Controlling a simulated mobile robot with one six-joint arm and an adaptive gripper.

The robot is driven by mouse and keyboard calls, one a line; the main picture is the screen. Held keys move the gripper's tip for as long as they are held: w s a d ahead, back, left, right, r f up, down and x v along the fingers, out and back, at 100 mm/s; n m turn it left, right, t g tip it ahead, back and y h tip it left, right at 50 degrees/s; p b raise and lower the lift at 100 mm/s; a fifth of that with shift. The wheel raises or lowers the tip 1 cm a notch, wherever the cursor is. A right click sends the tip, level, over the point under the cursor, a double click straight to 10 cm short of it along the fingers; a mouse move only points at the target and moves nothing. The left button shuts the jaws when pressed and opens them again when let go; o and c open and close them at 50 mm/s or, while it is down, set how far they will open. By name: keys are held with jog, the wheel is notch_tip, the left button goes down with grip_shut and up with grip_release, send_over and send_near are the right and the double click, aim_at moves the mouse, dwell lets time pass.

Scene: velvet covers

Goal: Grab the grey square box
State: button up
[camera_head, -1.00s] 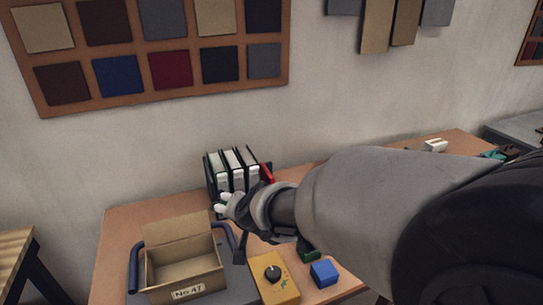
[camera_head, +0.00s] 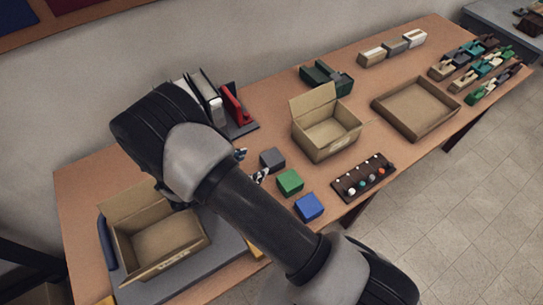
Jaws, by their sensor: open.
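A small grey square box (camera_head: 272,159) sits on the wooden table, just behind a green box (camera_head: 290,182). A blue box (camera_head: 309,207) is closer to the front edge. My gripper (camera_head: 251,164) is open, with its fingertips showing just left of the grey box. My arm hides most of the gripper, and I cannot tell its height above the table or whether it touches the box. I see nothing between the fingertips.
An open cardboard box (camera_head: 327,138) stands right of the small boxes, and another (camera_head: 160,240) at the left. A dark strip with coloured knobs (camera_head: 363,178) lies at the front. Binders (camera_head: 206,96) stand behind my arm. A shallow tray (camera_head: 416,108) is further right.

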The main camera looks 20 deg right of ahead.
aim_at(272, 157)
jog(key=b+x, duration=0.2)
jog(key=x, duration=0.7)
jog(key=shift+w+d+f, duration=0.1)
jog(key=shift+d, duration=0.1)
jog(key=c, duration=1.1)
jog(key=shift+o, duration=0.2)
